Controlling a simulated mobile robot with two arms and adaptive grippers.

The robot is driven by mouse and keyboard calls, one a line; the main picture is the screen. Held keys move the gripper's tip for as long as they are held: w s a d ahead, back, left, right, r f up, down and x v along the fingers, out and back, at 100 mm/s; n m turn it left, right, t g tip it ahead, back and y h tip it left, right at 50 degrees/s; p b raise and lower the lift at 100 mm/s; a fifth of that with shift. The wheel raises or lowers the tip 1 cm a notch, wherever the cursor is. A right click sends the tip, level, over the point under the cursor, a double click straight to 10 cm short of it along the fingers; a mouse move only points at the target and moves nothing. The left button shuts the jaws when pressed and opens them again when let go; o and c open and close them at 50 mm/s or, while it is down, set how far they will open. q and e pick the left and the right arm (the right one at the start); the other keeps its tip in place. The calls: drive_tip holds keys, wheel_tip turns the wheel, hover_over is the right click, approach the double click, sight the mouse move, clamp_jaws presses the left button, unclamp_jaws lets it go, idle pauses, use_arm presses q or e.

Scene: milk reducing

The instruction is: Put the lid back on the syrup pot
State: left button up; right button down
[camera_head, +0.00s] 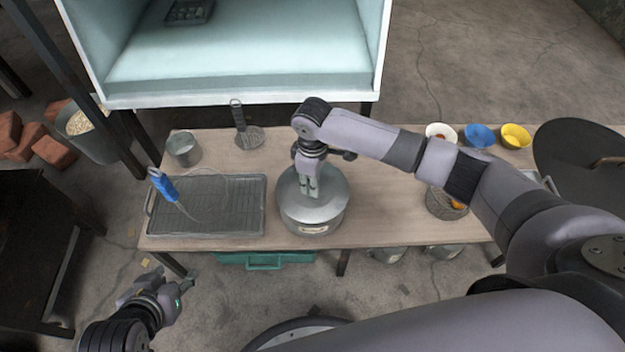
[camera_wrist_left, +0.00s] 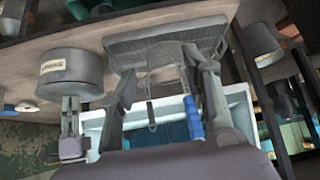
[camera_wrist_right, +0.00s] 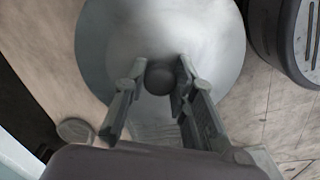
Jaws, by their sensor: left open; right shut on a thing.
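The syrup pot (camera_head: 303,227) is a grey metal pot with a pale label on its front, standing on the wooden table. Its domed metal lid (camera_head: 330,200) lies over the pot's top; it looks seated, though any small gap is hard to see. My right gripper (camera_head: 309,190) points down over the lid. In the right wrist view its fingers (camera_wrist_right: 165,85) are shut on the lid's dark round knob (camera_wrist_right: 160,77). My left gripper (camera_head: 178,290) is open and empty, in front of and below the table's left front. The pot also shows in the left wrist view (camera_wrist_left: 72,78).
A wire rack tray (camera_head: 215,205) with a blue-handled tool (camera_head: 165,187) lies left of the pot. A metal cup (camera_head: 184,149) and a strainer (camera_head: 249,137) stand behind. White, blue (camera_head: 480,136) and yellow bowls sit at the back right. A basket (camera_head: 446,204) is right of the pot.

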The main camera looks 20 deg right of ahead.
use_arm(q)
drive_tip(key=shift+s, duration=0.15)
idle(0.4)
drive_tip(key=shift+s+a+f+g, duration=0.1)
drive_tip(key=shift+s+f+g, duration=0.1)
drive_tip(key=shift+s+g, duration=0.1)
drive_tip(key=shift+s+a+f, duration=0.1)
drive_tip(key=shift+s+f, duration=0.05)
drive_tip(key=shift+s, duration=0.05)
drive_tip(key=shift+s+a+f+g, duration=0.1)
drive_tip(key=shift+s+g, duration=0.15)
drive_tip(key=shift+g, duration=0.05)
drive_tip(key=shift+s, duration=0.2)
drive_tip(key=shift+s+a+f+p, duration=0.1)
drive_tip(key=shift+s+f+p, duration=0.05)
drive_tip(key=shift+s+p, duration=0.15)
drive_tip(key=shift+s+a+g, duration=0.1)
drive_tip(key=shift+s+g, duration=0.05)
drive_tip(key=shift+g, duration=0.15)
drive_tip(key=shift+s+f, duration=0.15)
drive_tip(key=shift+s, duration=0.05)
